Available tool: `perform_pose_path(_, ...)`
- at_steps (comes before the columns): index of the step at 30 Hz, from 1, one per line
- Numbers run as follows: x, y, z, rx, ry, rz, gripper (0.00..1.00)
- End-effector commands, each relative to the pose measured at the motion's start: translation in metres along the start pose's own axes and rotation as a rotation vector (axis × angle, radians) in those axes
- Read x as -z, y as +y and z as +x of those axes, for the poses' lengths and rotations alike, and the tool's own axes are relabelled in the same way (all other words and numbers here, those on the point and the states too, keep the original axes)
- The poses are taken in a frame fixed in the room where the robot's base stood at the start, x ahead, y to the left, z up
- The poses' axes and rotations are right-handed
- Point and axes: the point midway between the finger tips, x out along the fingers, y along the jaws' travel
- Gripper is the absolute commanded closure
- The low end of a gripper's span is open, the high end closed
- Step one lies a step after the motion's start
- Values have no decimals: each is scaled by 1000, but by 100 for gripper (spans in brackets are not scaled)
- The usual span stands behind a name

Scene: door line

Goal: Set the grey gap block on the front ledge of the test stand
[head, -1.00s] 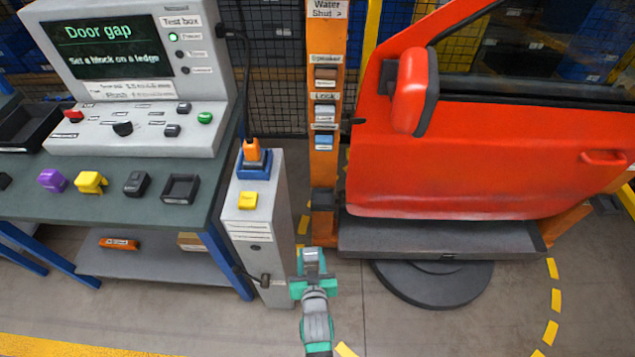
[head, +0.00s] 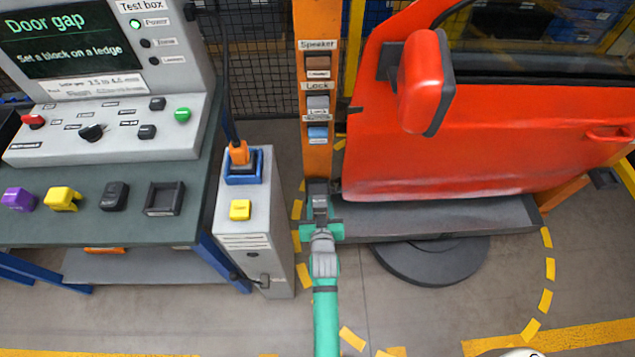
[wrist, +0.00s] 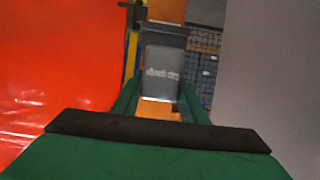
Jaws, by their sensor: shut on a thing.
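My gripper (head: 321,222) is in front of the foot of the orange post (head: 317,165) of the test stand. It is shut on the grey gap block (wrist: 162,68), whose lettering shows upside down between the green fingers in the wrist view. The block looks dark and small in the head view. A small dark ledge is at the foot of the post, mostly hidden behind my gripper and block. I cannot tell whether the block touches it. The red door (head: 480,130) stands to the right, above a dark grey plinth (head: 450,213).
A grey pedestal (head: 262,265) with a blue socket (head: 243,178) and a yellow button (head: 240,210) stands close left of my gripper. Further left is the bench with the test box (head: 110,135), purple (head: 18,199) and yellow (head: 62,199) blocks, and a black tray (head: 180,198).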

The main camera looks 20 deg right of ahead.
Motion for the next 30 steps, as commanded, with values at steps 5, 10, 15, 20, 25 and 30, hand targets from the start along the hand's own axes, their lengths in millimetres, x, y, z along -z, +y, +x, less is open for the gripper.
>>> perform_pose_path(5, 17, 0, 37, 0, 2, 1, 89)
perform_pose_path(10, 30, -1, 68, 2, 2, 0, 89)
perform_pose_path(15, 35, -2, 84, 3, 0, 0, 89)
perform_pose_path(20, 40, -2, 94, 3, 1, 0, 89)
perform_pose_path(25, 18, -2, 104, 3, -3, 0, 89)
perform_pose_path(30, 8, -2, 109, 3, 0, -1, 89)
